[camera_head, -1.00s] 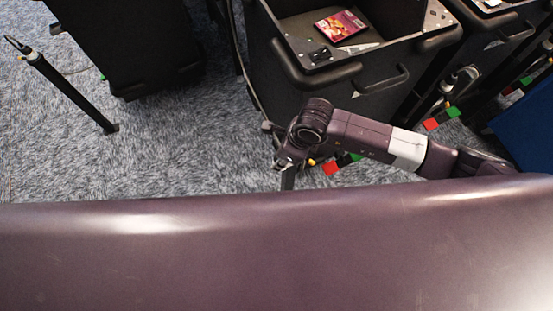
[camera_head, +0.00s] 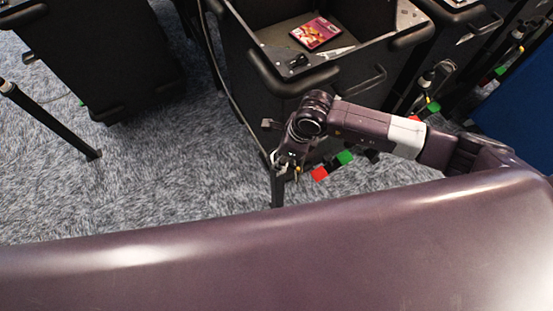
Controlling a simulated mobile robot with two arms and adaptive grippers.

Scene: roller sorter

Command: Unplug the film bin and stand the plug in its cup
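A black bin (camera_head: 262,100) with a film case (camera_head: 316,33) in it stands at the top centre; I take it for the film bin. A dark cable (camera_head: 230,98) runs down its left side. My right arm comes in from the right. My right gripper (camera_head: 284,163) is low in front of the bin, beside the top of a dark post (camera_head: 277,190). Its fingers are small and dark, so I cannot tell whether it is open or holds a plug. I cannot make out the plug or its cup clearly. My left gripper is out of view.
Another black bin (camera_head: 90,55) and a slanted post (camera_head: 50,120) stand at the left. More bins and a blue panel (camera_head: 520,100) are at the right. Grey carpet (camera_head: 160,175) is clear between.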

